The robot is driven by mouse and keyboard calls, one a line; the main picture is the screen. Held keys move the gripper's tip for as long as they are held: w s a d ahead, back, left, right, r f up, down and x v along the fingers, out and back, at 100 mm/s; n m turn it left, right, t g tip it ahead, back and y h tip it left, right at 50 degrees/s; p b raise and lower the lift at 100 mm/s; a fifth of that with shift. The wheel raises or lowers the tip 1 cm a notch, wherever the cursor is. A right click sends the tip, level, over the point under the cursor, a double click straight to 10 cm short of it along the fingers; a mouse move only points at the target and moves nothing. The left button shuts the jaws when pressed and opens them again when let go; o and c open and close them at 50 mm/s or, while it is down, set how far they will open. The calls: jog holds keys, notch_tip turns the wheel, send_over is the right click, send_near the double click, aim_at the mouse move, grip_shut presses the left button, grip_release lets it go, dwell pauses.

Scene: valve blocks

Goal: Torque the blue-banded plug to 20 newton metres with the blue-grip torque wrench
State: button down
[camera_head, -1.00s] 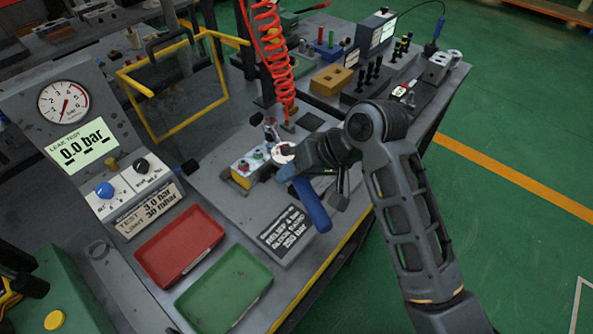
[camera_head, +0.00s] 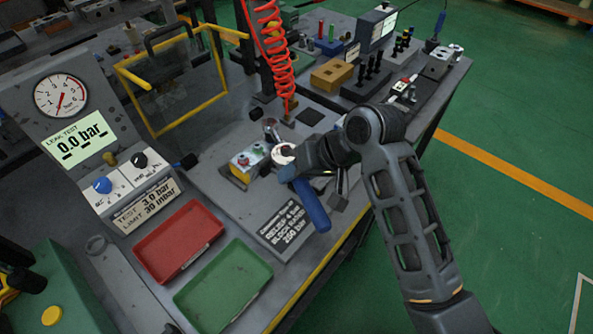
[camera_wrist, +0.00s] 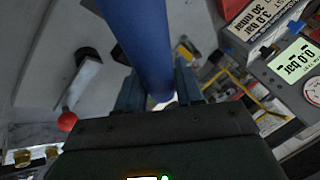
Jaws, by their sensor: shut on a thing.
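My gripper (camera_head: 299,165) is shut on the blue-grip torque wrench (camera_head: 312,206). The wrench's blue handle points toward the front edge of the bench, and its round white dial (camera_head: 284,153) shows just left of my gripper. In the wrist view the blue grip (camera_wrist: 140,40) runs up from between my fingers (camera_wrist: 157,100). A valve block with a pale top and red and green fittings (camera_head: 249,161) sits just left of the dial. The blue-banded plug cannot be made out; the wrench head and my gripper cover that area.
A red tray (camera_head: 180,241) and a green tray (camera_head: 222,283) lie at the front left. A leak-test panel (camera_head: 84,135) reads 0.0 bar. A coiled red hose (camera_head: 266,50) hangs behind the block. A yellow-framed guard (camera_head: 190,115) stands at the back.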

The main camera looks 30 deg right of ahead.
dwell(0.4)
jog(key=shift+w+a+m+t+h+p, duration=0.15)
jog(key=shift+a+m+h+p, duration=0.1)
jog(key=shift+a+m+p, duration=0.35)
jog(key=shift+w+a+m+t+h+p, duration=0.15)
jog(key=shift+a+m+h+p, duration=0.2)
jog(key=shift+a, duration=0.3)
jog(key=shift+w+a+m+t+h, duration=0.2)
jog(key=shift+a+m, duration=0.25)
jog(key=shift+a, duration=0.15)
jog(key=shift+w+a+m+t+h, duration=0.1)
jog(key=shift+w+a+m+h, duration=0.1)
jog(key=shift+a+m, duration=0.3)
jog(key=shift+a, duration=0.2)
jog(key=shift+s+d+n+y, duration=0.2)
jog(key=shift+d+n, duration=0.25)
jog(key=shift+d, duration=0.1)
jog(key=shift+s+d+n+y, duration=0.15)
jog(key=shift+d+n+y, duration=0.05)
jog(key=shift+d+n, duration=0.3)
